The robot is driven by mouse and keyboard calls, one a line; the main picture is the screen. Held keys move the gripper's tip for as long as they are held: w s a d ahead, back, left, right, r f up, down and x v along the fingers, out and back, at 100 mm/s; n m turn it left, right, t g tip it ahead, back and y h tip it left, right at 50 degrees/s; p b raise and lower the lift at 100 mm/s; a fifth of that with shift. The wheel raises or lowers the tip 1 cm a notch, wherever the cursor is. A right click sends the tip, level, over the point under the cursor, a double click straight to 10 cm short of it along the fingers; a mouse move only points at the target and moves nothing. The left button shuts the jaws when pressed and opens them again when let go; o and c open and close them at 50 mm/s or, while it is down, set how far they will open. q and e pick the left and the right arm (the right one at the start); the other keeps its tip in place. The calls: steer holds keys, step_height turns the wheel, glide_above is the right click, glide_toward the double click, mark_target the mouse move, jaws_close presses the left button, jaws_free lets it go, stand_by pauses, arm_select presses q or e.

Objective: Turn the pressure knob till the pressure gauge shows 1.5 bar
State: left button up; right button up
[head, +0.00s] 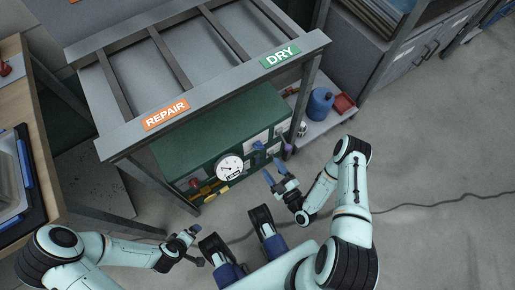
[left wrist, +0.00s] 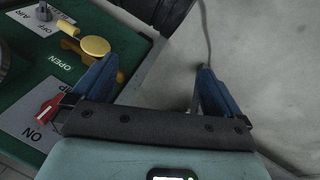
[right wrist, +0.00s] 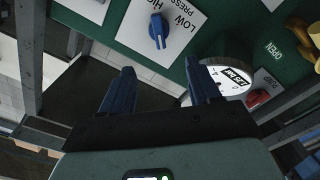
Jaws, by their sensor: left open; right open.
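The pressure knob (right wrist: 157,30) is a blue knob on a white plate with LOW, HIGH and partly cut-off PRESS lettering in the right wrist view. The pressure gauge (head: 229,168) is a round white dial on the front of the green cabinet (head: 222,128); its reading is too small to tell. In the right wrist view the gauge (right wrist: 236,82) is partly behind a finger. My right gripper (head: 274,178) is open and empty, in front of the panel and apart from the knob. My left gripper (head: 195,240) is open and empty, low at the panel's left end.
A grey rack (head: 213,90) labelled REPAIR and DRY stands over the cabinet. In the left wrist view are a red switch (left wrist: 47,110) and a yellow valve (left wrist: 96,47). A blue container (head: 320,103) stands on the right shelf. A cable (head: 430,203) crosses the floor.

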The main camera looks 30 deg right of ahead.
mark_target(258, 149)
steer(key=w, duration=0.2)
steer(key=w+b, duration=0.1)
steer(key=w, duration=0.3)
steer(key=shift+a, duration=0.25)
arm_select(q)
steer(key=shift+s+a+f+b, duration=0.15)
steer(key=shift+a+f+b, duration=0.05)
steer(key=shift+f, duration=0.4)
steer(key=shift+s+a+f+b, duration=0.15)
steer(key=shift+a+f, duration=0.1)
steer(key=shift+f, duration=0.35)
steer(key=shift+s+a+f+b, duration=0.1)
steer(key=shift+a+f+b, duration=0.1)
steer(key=shift+f, duration=0.4)
arm_select(e)
steer(key=shift+w+a, duration=0.2)
steer(key=shift+w, duration=1.9)
steer(key=c, duration=1)
steer(key=shift+c, duration=0.2)
